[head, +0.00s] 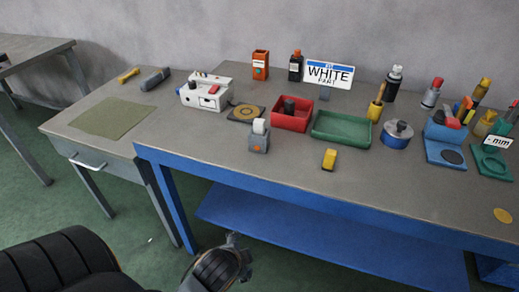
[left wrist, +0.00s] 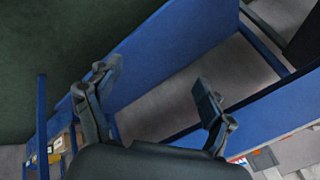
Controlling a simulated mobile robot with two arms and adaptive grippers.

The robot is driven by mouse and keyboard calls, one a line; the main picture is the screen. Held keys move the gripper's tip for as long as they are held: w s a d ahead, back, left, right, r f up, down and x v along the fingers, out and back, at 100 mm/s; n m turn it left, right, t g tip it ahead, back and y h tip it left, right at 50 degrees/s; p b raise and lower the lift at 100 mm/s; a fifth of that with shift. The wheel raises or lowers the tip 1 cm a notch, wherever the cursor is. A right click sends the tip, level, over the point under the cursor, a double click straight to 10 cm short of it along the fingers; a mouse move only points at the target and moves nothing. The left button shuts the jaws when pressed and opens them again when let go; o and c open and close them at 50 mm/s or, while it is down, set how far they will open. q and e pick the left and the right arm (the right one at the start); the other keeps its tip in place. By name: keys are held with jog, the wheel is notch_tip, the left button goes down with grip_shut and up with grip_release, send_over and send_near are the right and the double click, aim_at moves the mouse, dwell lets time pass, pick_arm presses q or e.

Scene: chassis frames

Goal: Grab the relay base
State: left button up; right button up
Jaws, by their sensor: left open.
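A small grey block with a pale upright piece on top and an orange mark on its front (head: 259,136) stands near the front middle of the workbench (head: 215,155) in the head view. It may be the relay base, but I cannot tell for sure. My left gripper (head: 238,258) is low in front of the bench, below the tabletop and well apart from the block. In the left wrist view my left gripper (left wrist: 158,82) has its fingers spread with nothing between them. My right gripper is not in view.
Bottles and tools crowd the right. The blue front edge and lower shelf (head: 330,235) lie near my gripper. The front tabletop is mostly clear.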

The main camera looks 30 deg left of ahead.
pick_arm(q)
jog(key=w+a+r+m+t+y, duration=0.2)
jog(key=w+a+r+m+t, duration=0.1)
jog(key=w+a+r+m, duration=0.15)
jog(key=m+t+y, duration=0.1)
jog(key=m+t, duration=0.7)
jog(key=m, duration=1.2)
send_near(257, 137)
jog(key=x, duration=0.2)
jog(key=b+x, duration=0.1)
jog(key=x, duration=0.4)
jog(key=shift+w+d+f, duration=0.2)
jog(key=shift+d+f, duration=0.05)
jog(key=shift+f, duration=0.1)
jog(key=b+x, duration=0.1)
jog(key=x, duration=0.1)
jog(key=b+x, duration=0.1)
jog(key=x, duration=0.1)
jog(key=shift+w+a+r, duration=0.1)
jog(key=shift+w+a, duration=0.15)
jog(key=shift+a, duration=0.2)
jog(key=shift+w+r, duration=0.1)
jog(key=shift+w, duration=0.2)
jog(key=shift+s, duration=0.1)
jog(key=shift+c, duration=0.4)
jog(key=c, duration=1.3)
